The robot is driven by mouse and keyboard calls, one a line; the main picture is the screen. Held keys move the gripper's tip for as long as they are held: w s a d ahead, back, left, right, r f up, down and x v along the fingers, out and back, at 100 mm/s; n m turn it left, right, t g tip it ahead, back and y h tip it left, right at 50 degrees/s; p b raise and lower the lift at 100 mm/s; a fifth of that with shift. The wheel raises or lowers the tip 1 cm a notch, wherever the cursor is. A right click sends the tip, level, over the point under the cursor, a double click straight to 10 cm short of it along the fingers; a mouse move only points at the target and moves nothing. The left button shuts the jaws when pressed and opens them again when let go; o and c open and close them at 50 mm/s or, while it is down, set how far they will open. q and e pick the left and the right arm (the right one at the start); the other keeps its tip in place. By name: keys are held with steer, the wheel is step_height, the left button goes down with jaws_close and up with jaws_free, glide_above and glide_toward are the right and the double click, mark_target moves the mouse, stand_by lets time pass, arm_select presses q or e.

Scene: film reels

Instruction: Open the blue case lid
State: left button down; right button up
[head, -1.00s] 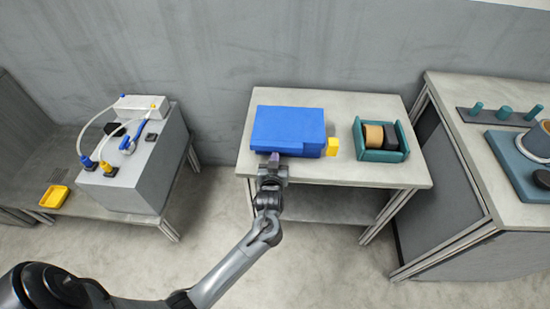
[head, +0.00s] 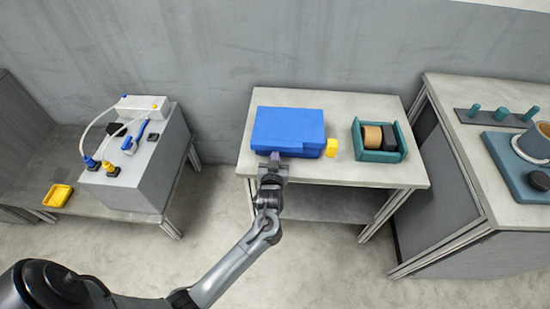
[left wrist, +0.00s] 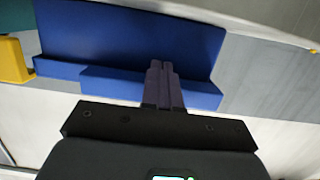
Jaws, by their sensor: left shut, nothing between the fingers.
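The blue case (head: 288,128) lies on the middle table with its lid closed. Its front face and part of its top also show in the left wrist view (left wrist: 125,40). A yellow block (head: 332,147) is at the case's right side. My left gripper (head: 273,160) is at the case's front edge, left of its middle. Its fingers (left wrist: 162,72) are together with nothing between them and overlap the front of the case. I cannot tell whether they touch it. My right gripper is not in view.
A teal holder (head: 381,152) with a tan roll and a black roll stands right of the case on the same table (head: 405,177). A grey box with cables (head: 140,170) is at left. A bench with teal pegs (head: 500,205) is at right.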

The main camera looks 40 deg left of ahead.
mark_target(275, 144)
arm_select(q)
steer(key=shift+w+a+r+p, duration=0.15)
steer(key=shift+w+r+p, duration=0.05)
steer(key=shift+r+p, duration=0.65)
steer(key=shift+w+a+r+p, duration=0.1)
steer(key=shift+w+r+p, duration=0.05)
steer(key=shift+r+p, duration=0.65)
steer(key=shift+w+a+r+p, duration=0.2)
steer(key=shift+r+p, duration=0.4)
steer(key=shift+r, duration=0.4)
steer(key=shift+w, duration=0.1)
steer(key=shift+w+a+r+p, duration=0.15)
steer(key=shift+r+p, duration=0.2)
steer(key=shift+r, duration=0.05)
steer(key=shift+w+a+r+p, duration=0.1)
steer(key=shift+w+r+p, duration=0.05)
steer(key=shift+r+p, duration=0.2)
steer(key=shift+w+a+r+p, duration=0.3)
steer(key=shift+w+r+p, duration=0.15)
steer(key=shift+r, duration=0.2)
steer(key=shift+w+a+r+p, duration=0.25)
steer(key=shift+w+r+p, duration=0.15)
steer(key=shift+r, duration=0.35)
